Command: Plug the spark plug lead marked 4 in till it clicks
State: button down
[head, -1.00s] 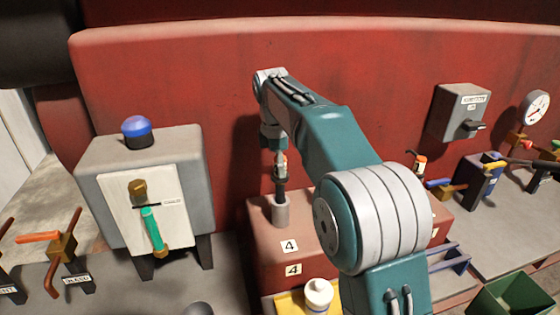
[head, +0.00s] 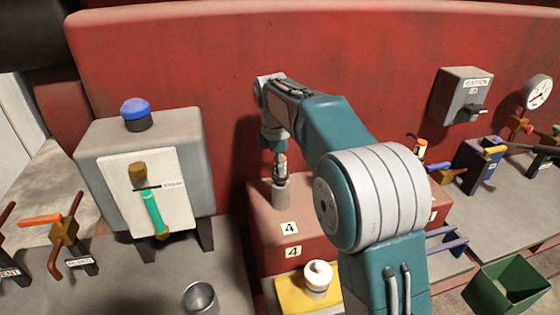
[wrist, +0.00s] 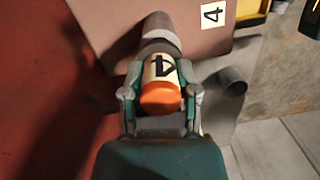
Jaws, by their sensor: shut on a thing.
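The lead marked 4 (wrist: 161,69) has a cream band with a black 4 and an orange end. My gripper (wrist: 161,82) is shut on it, one finger on each side. In the head view my gripper (head: 281,176) is right above the grey plug well (head: 281,197) on the red-brown block (head: 318,223). The lead stands upright, its lower part down in the well. A label 4 (head: 289,228) is on the block's top beside the well, and another 4 (head: 293,252) on its front. The seating depth inside the well is hidden.
Another orange-topped lead (head: 420,148) shows behind my arm at right. A grey box with a green lever (head: 154,214) stands at left. A metal cup (head: 200,298) is at the front.

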jog(key=shift+f, duration=1)
dwell(0.4)
jog(key=shift+c, duration=1.4)
grip_release()
jog(key=shift+r, duration=0.1)
jog(key=r, duration=0.7)
jog(key=a+r, duration=0.1)
jog(key=r, duration=0.3)
jog(key=shift+w+a, duration=0.1)
jog(key=shift+w, duration=0.1)
jog(key=shift+r, duration=0.35)
